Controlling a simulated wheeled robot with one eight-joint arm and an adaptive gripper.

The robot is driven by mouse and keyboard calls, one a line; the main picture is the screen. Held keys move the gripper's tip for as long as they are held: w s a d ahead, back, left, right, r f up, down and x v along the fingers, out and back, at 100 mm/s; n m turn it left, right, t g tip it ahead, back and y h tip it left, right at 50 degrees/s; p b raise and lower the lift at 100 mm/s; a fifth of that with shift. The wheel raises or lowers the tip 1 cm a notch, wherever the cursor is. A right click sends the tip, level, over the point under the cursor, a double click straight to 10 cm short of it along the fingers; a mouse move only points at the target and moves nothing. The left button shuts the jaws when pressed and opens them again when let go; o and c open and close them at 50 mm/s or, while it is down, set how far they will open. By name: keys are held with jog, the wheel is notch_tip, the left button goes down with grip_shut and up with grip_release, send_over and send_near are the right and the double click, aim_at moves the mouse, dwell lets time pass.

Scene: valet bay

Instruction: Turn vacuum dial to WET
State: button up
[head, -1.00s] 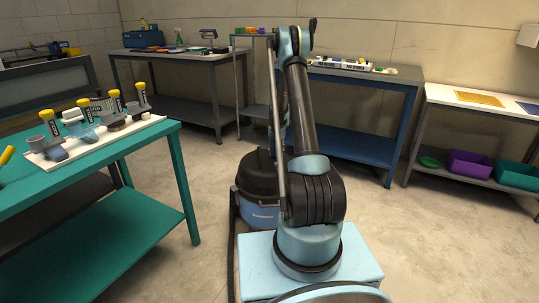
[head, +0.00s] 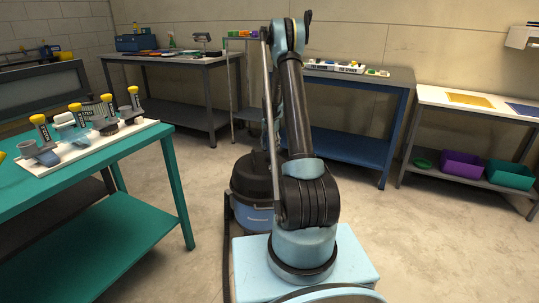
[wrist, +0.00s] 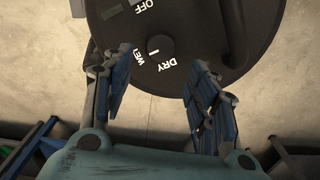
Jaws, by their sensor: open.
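The vacuum (head: 249,213) has a black lid and a blue body and stands on the floor behind my arm in the head view, partly covered by it. In the wrist view its black lid (wrist: 190,20) carries a round dark dial (wrist: 160,46) with a short white mark. White WET lettering (wrist: 138,56) is at the dial's left and DRY lettering (wrist: 165,66) is just below it. The mark's exact setting is hard to tell. My gripper (wrist: 157,74) is open, its blue fingers on either side of the dial area, with nothing between them. My arm hides the gripper in the head view.
OFF lettering (wrist: 145,5) is also on the lid, and a dark handle arches at right. A teal table (head: 110,146) with sorted items stands at left. Blue (head: 395,85) and white-topped (head: 425,96) benches stand behind. Floor at front right is clear.

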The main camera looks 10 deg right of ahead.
jog(key=shift+r, duration=2.95)
jog(key=s+a+r+n+t, duration=0.1)
jog(key=s+r+n, duration=0.1)
jog(key=s+r, duration=1)
jog(key=s+a+r+n, duration=0.2)
jog(key=s+r, duration=0.6)
jog(key=s, duration=0.8)
jog(key=s+f+n, duration=0.2)
jog(key=s+f, duration=0.2)
jog(key=s, duration=1)
jog(key=s+f+n+t, duration=0.1)
jog(key=s+f, duration=0.4)
jog(key=s, duration=0.9)
jog(key=shift+s+a+f+n, duration=0.15)
jog(key=shift+s+a+n, duration=0.25)
jog(key=shift+n, duration=0.3)
